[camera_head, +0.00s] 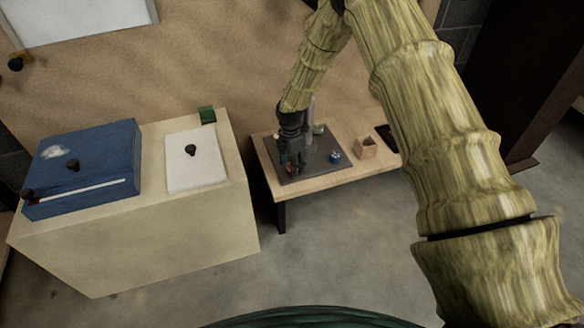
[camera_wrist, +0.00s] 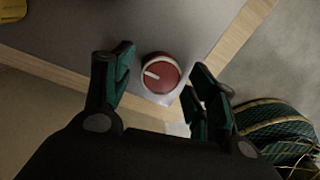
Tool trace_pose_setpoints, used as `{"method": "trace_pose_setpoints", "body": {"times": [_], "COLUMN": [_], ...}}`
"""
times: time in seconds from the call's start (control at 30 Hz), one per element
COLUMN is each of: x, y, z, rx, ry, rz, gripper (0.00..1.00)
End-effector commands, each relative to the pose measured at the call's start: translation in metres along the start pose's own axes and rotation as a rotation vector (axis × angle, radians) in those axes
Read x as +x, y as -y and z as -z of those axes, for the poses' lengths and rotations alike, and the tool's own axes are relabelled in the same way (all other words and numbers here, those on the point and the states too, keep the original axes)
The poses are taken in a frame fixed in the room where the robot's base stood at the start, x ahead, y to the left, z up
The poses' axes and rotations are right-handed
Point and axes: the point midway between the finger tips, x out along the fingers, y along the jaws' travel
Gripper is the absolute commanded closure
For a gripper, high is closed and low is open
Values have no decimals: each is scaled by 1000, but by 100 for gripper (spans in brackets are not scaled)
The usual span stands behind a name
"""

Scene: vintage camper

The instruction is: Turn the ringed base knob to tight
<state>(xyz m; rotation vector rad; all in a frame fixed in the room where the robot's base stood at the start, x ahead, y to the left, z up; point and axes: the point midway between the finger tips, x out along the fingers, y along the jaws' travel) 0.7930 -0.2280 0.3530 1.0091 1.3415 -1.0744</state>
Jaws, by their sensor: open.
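A round red knob with a pale ring and a white pointer line (camera_wrist: 160,73) shows in the wrist view, on the dark grey board (camera_wrist: 130,22) near its edge. In the head view my gripper (camera_head: 290,168) is over the grey board (camera_head: 322,160) on a low wooden table (camera_head: 345,178), and the red knob is not distinguishable there.
A beige cabinet (camera_head: 140,245) with a blue case (camera_head: 95,160) and a white panel (camera_head: 195,170) stands at the left. Grey floor is clear in front.

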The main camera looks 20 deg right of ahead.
Motion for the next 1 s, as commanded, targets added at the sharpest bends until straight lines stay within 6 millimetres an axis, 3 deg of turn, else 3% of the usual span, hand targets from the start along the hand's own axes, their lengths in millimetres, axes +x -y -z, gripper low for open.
{"method": "trace_pose_setpoints", "body": {"times": [0.43,0.7,1.0], "x": [8,8,7], "y": [0,0,0], "z": [0,0,0], "rx": [0,0,27], "ry": [0,0,-2], "rz": [0,0,0], "gripper": [42,89,89]}}
